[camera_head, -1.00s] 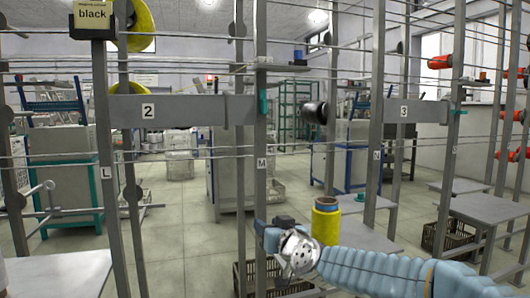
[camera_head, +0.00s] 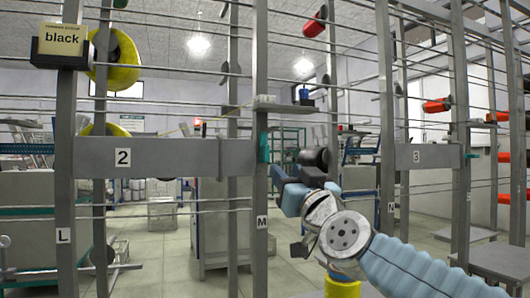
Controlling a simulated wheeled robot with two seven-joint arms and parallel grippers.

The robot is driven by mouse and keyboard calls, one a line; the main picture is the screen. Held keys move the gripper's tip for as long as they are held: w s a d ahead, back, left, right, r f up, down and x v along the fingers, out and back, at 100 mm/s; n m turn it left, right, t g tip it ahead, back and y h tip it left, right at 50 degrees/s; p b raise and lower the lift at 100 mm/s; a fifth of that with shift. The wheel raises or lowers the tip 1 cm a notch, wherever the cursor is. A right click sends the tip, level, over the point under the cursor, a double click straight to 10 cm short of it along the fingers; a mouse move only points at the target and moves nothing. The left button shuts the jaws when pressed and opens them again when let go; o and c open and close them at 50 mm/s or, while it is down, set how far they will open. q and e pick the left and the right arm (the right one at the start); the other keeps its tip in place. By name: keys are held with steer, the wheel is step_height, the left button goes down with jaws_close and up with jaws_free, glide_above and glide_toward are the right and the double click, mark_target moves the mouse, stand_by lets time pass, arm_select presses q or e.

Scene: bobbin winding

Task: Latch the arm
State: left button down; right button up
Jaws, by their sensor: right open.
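My right gripper (camera_head: 283,183), with blue fingers, is up beside the post marked M (camera_head: 261,195), just right of and below a small teal piece (camera_head: 264,147) on that post. The gripper is open, and no object shows between its fingers. The teal piece sits at the right end of the grey crossbar numbered 2 (camera_head: 190,157); whether it is the latch or touches the gripper, I cannot tell. A black bobbin (camera_head: 313,156) shows just behind and above the gripper, partly hidden by it. My left gripper is not in view.
A yellow bobbin (camera_head: 343,289) stands low under my right forearm, mostly hidden. Thin horizontal rods cross between the posts. A small shelf (camera_head: 288,107) juts from post M above the gripper.

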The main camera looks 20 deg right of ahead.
mark_target(268, 152)
steer(key=p+x, duration=0.3)
steer(key=x, duration=0.8)
steer(key=shift+p, duration=0.3)
steer(key=shift+w+d+r, duration=0.1)
steer(key=shift+w, duration=0.5)
jaws_close()
